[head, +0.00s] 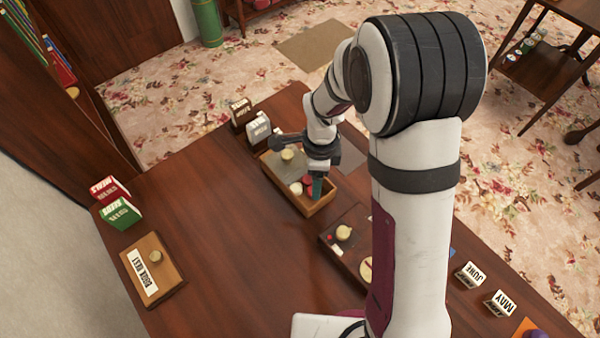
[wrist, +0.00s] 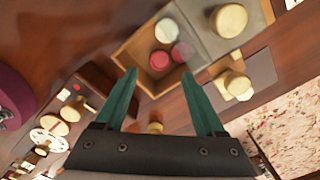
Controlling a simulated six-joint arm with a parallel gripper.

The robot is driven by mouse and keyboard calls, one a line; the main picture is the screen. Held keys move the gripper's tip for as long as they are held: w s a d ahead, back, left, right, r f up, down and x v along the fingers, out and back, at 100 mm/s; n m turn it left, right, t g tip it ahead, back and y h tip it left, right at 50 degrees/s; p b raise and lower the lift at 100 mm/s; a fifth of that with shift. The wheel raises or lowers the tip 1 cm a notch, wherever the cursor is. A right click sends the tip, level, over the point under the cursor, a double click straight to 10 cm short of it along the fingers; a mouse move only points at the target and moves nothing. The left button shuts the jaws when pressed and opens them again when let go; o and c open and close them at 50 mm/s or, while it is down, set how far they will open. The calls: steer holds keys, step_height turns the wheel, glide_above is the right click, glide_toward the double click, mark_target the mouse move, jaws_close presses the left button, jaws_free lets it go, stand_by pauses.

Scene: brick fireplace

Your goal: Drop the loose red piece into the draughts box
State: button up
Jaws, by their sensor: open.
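The draughts box is an open wooden tray (head: 283,192) on the table, part covered by a grey panel with a cream knob. Its wooden wall (wrist: 128,52) also shows in the wrist view. Inside its open end lie a whitish piece (wrist: 167,31) and two red pieces, one red piece (wrist: 159,60) beside another red piece (wrist: 183,52). I see no red piece lying loose outside the box. My gripper (wrist: 160,73) has its teal fingers apart with nothing held between them. In the head view my gripper (head: 317,187) is over the box's near right end, partly hiding it.
A dark board (head: 337,252) with a cream knob and small red dot lies nearer, partly behind my arm. A "BOOK REST" board (head: 152,270) and red and green boxes (head: 119,212) stand left. Card blocks (head: 258,128) stand behind the box. The table's middle left is clear.

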step_height(320, 180, up, 16)
stand_by(0.4)
steer(key=shift+f, duration=0.1)
steer(key=s+d+n, duration=0.2)
steer(key=s+n, duration=0.2)
steer(key=s, duration=0.3)
steer(key=s+d+n+y, duration=0.1)
steer(key=s+d+n, duration=0.1)
steer(key=s+n, duration=0.2)
steer(key=s+d+n, duration=0.2)
steer(key=s+n, duration=0.2)
steer(key=s, duration=0.6)
steer(key=shift+s+d+r+y, duration=0.25)
steer(key=shift+r+y, duration=0.05)
steer(key=shift+y, duration=0.1)
